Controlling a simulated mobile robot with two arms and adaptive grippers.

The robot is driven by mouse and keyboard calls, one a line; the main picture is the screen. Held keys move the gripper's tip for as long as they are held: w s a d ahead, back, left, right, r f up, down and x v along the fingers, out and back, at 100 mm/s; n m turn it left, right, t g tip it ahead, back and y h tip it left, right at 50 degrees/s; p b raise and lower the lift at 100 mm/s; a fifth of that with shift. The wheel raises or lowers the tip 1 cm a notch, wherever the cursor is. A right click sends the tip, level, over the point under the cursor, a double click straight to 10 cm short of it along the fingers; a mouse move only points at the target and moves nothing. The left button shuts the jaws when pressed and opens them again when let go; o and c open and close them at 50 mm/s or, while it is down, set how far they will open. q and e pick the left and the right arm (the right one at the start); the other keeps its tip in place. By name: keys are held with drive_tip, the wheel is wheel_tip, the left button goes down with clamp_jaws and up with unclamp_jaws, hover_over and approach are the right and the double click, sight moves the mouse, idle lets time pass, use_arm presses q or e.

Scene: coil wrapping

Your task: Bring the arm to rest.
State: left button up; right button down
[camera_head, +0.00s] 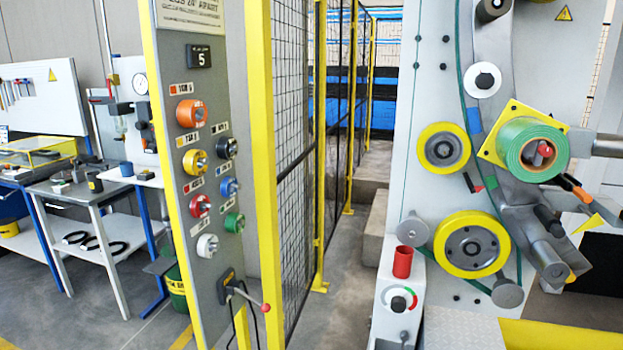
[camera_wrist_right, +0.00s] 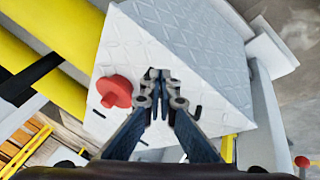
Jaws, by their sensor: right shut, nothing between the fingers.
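My right gripper (camera_wrist_right: 162,90) shows only in the right wrist view, with its dark fingertips together and nothing between them. It is over a white tread-patterned block or step (camera_wrist_right: 205,55); I cannot tell how far above it. A red round knob (camera_wrist_right: 115,91) is just left of the fingertips, apart from them. Neither arm shows in the head view, and my left gripper is not in view. The wrapping machine (camera_head: 410,150) stands at the right of the head view, with a green roll (camera_head: 517,150) on a yellow plate.
A grey panel (camera_head: 200,250) with coloured spools stands left of centre, beside a yellow-framed mesh fence (camera_head: 295,120). Work tables (camera_head: 85,190) are at the far left. Yellow bars (camera_wrist_right: 50,35) fill the wrist view's upper left. Open floor (camera_head: 335,290) lies between panel and machine.

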drive_tip(key=s+a+f+g+y, duration=0.1)
drive_tip(key=s+a+f+g, duration=0.1)
drive_tip(key=s+a+f, duration=0.5)
drive_tip(key=s+a+f+g+y, duration=0.1)
drive_tip(key=s+a+f, duration=0.7)
drive_tip(key=s+a, duration=0.8)
drive_tip(key=s, duration=0.4)
drive_tip(key=shift+s+a+f+m+g+y, duration=0.2)
drive_tip(key=shift+s+a+m+g+y, duration=0.1)
drive_tip(key=shift+a+m+g+y, duration=0.1)
drive_tip(key=shift+d, duration=0.1)
